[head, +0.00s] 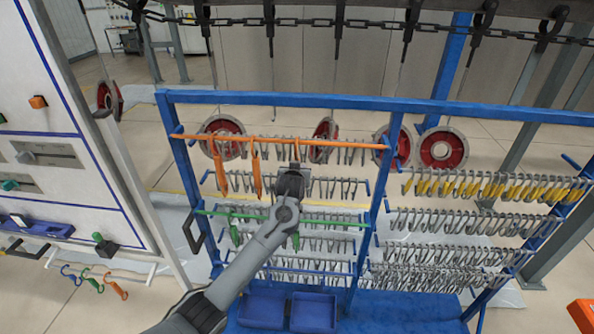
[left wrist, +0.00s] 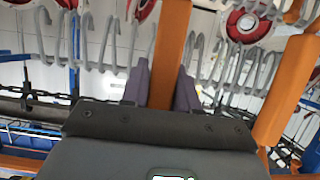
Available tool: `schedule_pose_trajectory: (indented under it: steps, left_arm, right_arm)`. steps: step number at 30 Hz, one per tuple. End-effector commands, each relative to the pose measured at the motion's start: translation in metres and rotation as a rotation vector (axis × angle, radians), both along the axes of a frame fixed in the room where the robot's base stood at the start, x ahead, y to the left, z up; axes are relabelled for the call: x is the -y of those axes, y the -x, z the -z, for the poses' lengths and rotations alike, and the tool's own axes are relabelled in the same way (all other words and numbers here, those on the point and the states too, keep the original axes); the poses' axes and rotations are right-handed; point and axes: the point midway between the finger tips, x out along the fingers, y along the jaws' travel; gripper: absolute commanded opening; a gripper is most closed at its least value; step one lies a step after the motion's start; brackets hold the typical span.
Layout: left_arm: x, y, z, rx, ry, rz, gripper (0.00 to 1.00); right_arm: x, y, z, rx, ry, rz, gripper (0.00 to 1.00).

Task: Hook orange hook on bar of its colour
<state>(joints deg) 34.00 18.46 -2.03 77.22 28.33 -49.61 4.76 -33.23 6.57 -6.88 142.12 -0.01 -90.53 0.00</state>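The orange bar (head: 330,143) runs across the top of the left bay of a blue rack. Two orange hooks (head: 220,172) (head: 257,178) hang from it. My left gripper (head: 295,168) is just below the bar, right of these hooks. In the left wrist view, its purple fingers (left wrist: 162,88) stand on both sides of an orange hook (left wrist: 169,50) and appear closed on it. Another orange hook (left wrist: 283,85) is to the right there. The held hook's top is near the bar in the head view; I cannot tell whether it rests on it. My right gripper is not in view.
A green bar (head: 335,222) with green hooks and rows of grey hooks lie below. A chain conveyor (head: 385,26) crosses above.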

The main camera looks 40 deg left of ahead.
Motion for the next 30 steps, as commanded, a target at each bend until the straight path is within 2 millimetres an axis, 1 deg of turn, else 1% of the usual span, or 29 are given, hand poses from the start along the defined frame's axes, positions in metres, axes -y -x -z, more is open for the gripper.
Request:
schedule_pose_trajectory:
  steps: [1, 5, 14, 19, 23, 30]
  left_arm:
    - [0.0, 0.0, -0.001, 0.001, -0.001, 0.0, 0.37]
    - [0.0, 0.0, -0.001, 0.001, -0.001, 0.0, 0.57]
    - [0.0, 0.0, 0.0, -0.001, 0.001, 0.0, 0.57]
    - [0.005, 0.006, -0.003, 0.0, -0.001, 0.0, 0.57]
    - [0.013, 0.017, -0.008, 0.001, -0.002, 0.001, 0.57]
    - [0.036, 0.047, -0.026, 0.004, -0.003, 0.001, 0.57]
  right_arm:
    - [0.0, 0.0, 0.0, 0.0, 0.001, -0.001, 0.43]
    - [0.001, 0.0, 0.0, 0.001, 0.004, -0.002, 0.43]
    - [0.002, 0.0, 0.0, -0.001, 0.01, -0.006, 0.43]
    - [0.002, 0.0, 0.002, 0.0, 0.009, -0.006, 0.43]
    - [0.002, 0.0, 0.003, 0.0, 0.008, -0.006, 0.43]
    - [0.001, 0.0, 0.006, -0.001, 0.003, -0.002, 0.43]
